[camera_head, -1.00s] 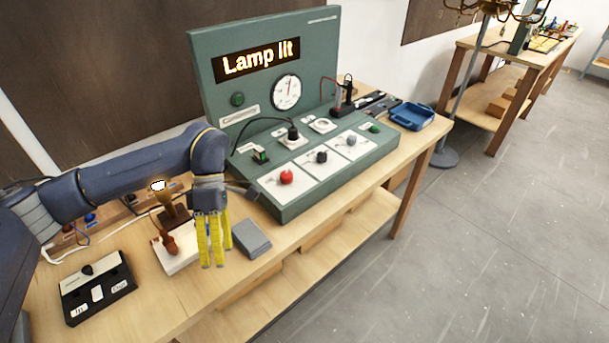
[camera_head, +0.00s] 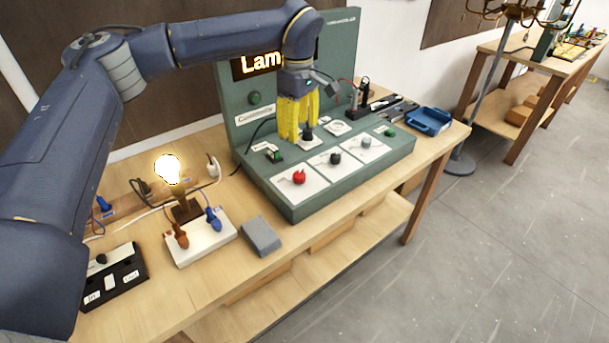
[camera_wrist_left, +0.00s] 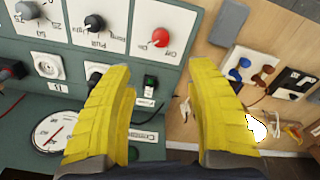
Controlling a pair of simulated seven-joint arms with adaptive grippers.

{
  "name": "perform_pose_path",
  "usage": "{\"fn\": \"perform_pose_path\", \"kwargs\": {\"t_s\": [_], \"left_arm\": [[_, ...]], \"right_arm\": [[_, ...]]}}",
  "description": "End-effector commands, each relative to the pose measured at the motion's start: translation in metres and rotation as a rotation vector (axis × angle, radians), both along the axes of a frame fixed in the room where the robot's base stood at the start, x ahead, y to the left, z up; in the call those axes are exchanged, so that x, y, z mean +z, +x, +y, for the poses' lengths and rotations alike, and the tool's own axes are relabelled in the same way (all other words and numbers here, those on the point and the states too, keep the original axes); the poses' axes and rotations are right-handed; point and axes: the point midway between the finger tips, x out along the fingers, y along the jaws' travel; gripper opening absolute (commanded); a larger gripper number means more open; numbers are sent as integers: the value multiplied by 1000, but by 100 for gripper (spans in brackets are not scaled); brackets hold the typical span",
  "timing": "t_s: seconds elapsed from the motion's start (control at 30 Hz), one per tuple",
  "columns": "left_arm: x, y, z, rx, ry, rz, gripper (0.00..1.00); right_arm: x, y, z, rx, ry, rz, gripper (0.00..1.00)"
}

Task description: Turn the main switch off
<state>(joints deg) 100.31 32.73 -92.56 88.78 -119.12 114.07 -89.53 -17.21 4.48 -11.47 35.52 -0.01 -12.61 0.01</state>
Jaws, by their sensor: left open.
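The green control console (camera_head: 262,170) stands on the bench. A red knob (camera_head: 299,178) sits on a white plate, with small lettering in the wrist view (camera_wrist_left: 160,38). No readable label says which is the main switch. My left gripper (camera_head: 297,138) is open and empty above the console, fingers pointing down near the black plug (camera_head: 308,134). The lamp bulb (camera_head: 169,169) glows. The lit display (camera_head: 258,65) is partly hidden by my arm.
A white board (camera_head: 205,243) with orange and blue connectors, a grey block (camera_head: 262,236) and a black box (camera_head: 112,280) lie on the bench left of the console. A blue tray (camera_head: 429,121) stands right.

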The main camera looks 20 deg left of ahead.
Motion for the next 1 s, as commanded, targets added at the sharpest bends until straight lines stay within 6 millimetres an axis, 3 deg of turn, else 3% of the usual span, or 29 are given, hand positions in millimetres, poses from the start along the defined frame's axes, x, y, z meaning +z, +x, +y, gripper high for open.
{"fn": "perform_pose_path", "kwargs": {"t_s": [0.6, 1.0], "left_arm": [[-111, -2, -1, 1, -2, 5, 55], [-154, -1, -1, 1, -1, 3, 55]], "right_arm": [[0, 2, -1, 0, -1, -3, 44], [0, 1, -3, 1, -3, -1, 44]]}}
